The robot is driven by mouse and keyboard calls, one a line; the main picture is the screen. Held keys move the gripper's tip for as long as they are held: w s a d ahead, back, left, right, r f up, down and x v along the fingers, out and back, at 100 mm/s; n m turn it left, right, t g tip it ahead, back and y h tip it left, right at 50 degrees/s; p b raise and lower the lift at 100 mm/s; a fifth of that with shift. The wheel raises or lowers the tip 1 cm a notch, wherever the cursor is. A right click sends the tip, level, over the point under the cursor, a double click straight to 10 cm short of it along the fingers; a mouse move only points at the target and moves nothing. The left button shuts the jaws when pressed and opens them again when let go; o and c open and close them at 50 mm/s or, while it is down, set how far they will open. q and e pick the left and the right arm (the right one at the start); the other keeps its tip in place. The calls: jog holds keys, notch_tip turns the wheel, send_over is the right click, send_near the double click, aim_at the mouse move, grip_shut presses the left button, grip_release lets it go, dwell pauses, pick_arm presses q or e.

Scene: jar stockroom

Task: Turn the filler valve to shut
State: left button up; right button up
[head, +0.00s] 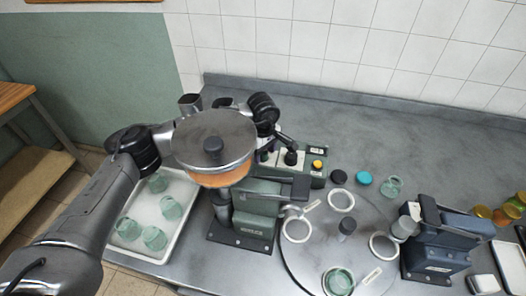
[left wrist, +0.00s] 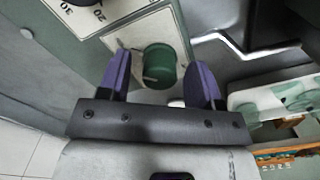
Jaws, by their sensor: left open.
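The filler has a round metal lid and an amber-filled hopper (head: 213,178) above a green body (head: 254,200). A control box (head: 318,172) stands behind it. My left gripper (head: 280,148) reaches around behind the hopper and is over this box. In the left wrist view, my left gripper (left wrist: 158,66) is open, its purple fingers on either side of a green round knob (left wrist: 161,68) on a pale plate. I cannot tell whether they touch it. The knob has a pale pointer line; whether it is the filler valve is not certain. My right gripper is out of view.
A dial with numbers (left wrist: 82,12) is near the knob. A white tray (head: 150,256) with several green glass jars is left of the filler. A turntable (head: 322,255) with white rings and a jar is at right, beside a blue machine (head: 440,245).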

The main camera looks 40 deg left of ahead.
pick_arm(q)
jog(key=shift+f, duration=0.2)
jog(key=shift+c, duration=0.2)
jog(key=c, duration=0.9)
